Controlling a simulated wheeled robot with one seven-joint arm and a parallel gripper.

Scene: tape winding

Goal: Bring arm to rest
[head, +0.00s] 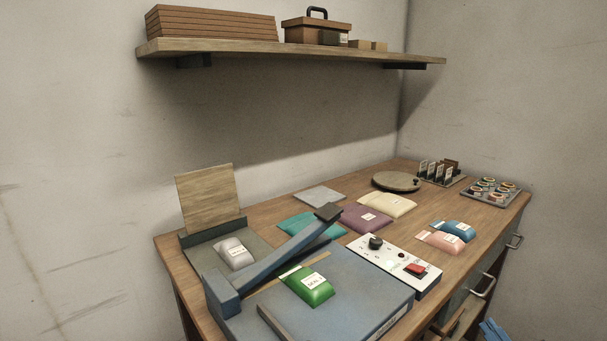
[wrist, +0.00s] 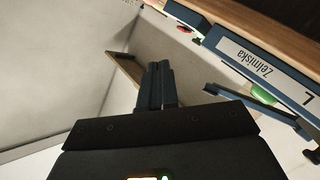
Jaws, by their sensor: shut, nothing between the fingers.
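My gripper (wrist: 157,72) shows in the wrist view with its two dark fingers together and nothing between them. It is in free air, apart from the blue machine (wrist: 262,70), whose labelled side is at the upper right of that view. In the head view this blue machine (head: 345,290) stands at the front of the wooden table (head: 470,225), with its long lever arm raised at a slant.
A green packet (head: 312,288) lies on the blue machine. Several other packets, a white control box (head: 393,263) with a red switch and a round turntable (head: 396,181) are on the table. A wall shelf (head: 300,51) holds boxes. An open drawer (head: 460,320) shows at the table's front.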

